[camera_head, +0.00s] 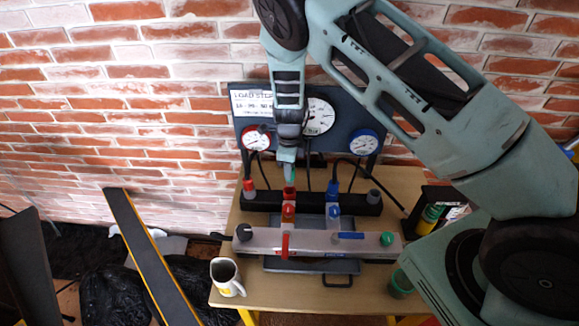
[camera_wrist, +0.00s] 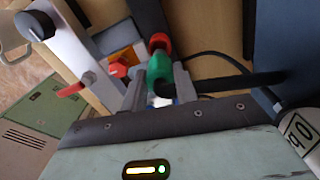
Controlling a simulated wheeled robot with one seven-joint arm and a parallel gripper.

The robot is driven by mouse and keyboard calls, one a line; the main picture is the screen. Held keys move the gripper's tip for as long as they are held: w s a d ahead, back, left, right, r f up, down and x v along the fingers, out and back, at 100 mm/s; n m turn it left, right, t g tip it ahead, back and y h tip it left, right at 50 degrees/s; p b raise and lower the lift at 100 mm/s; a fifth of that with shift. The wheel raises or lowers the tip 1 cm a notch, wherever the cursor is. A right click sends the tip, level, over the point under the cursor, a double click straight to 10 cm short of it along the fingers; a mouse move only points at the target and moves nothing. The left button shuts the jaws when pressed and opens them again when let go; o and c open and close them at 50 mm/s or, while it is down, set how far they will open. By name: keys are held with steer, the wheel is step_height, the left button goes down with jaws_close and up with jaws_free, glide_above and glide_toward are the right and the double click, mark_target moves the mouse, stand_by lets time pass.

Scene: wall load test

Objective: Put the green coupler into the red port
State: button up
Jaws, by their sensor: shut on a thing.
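My gripper (camera_head: 288,163) points down over the black bar and is shut on the green coupler (camera_head: 291,174). In the wrist view, my gripper (camera_wrist: 160,88) has its fingers on either side of the green coupler (camera_wrist: 161,69), and part of the coupler is hidden between them. The red port (camera_head: 289,191) is on the middle-left of the bar, just below the coupler. In the wrist view, the red port (camera_wrist: 160,42) lines up with the coupler's far end, and the two look touching or nearly so. I cannot tell whether the coupler is inside it.
A red plug (camera_head: 249,187) and a blue plug (camera_head: 332,188) with dark hoses flank the port. In front is a pale manifold (camera_head: 320,240) with a red lever (camera_head: 285,246) and a green knob (camera_head: 387,239). Gauges (camera_head: 319,116) stand behind. A mug (camera_head: 226,277) sits front left.

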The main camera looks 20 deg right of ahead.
steer(key=shift+f, duration=0.2)
steer(key=shift+f+b, duration=0.6)
steer(key=shift+f, duration=0.1)
steer(key=shift+f, duration=0.3)
stand_by(0.7)
steer(key=shift+f+b, duration=0.3)
steer(key=shift+b, duration=0.05)
steer(key=shift+f, duration=0.4)
steer(key=shift+f+b, duration=0.3)
steer(key=shift+b, duration=0.15)
steer(key=shift+f, duration=0.35)
stand_by(0.5)
steer(key=shift+f+b, duration=0.3)
steer(key=shift+b, duration=0.15)
steer(key=shift+f, duration=0.15)
